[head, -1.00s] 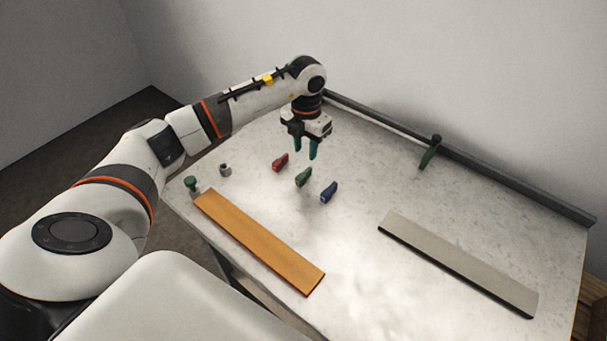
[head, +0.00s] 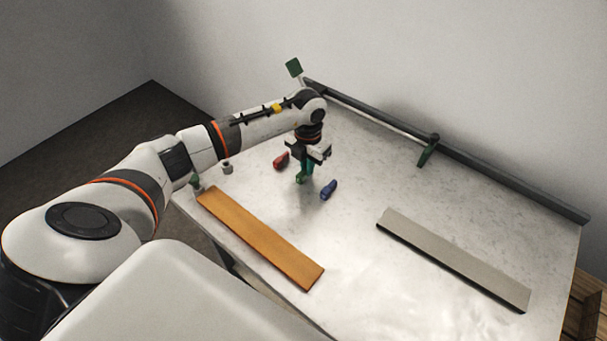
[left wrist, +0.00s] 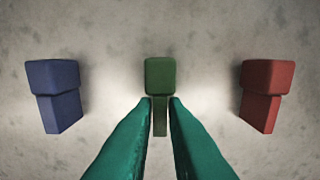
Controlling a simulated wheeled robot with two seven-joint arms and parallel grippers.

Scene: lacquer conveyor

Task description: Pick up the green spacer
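The green spacer (left wrist: 159,77) lies on the table in the middle of the left wrist view, a wide block with a narrower stem. In the head view it is mostly hidden by my left gripper (head: 305,172). The teal fingertips (left wrist: 160,103) sit on both sides of the stem, close against it. They look shut on it, and the spacer seems to be at table level. My right gripper is not in view.
The blue spacer (head: 328,189) and the red spacer (head: 281,160) lie on either side. An orange strip (head: 262,238) lies in front, and a grey strip (head: 455,262) lies to the right. A dark rail (head: 480,160) runs along the back. The table middle is clear.

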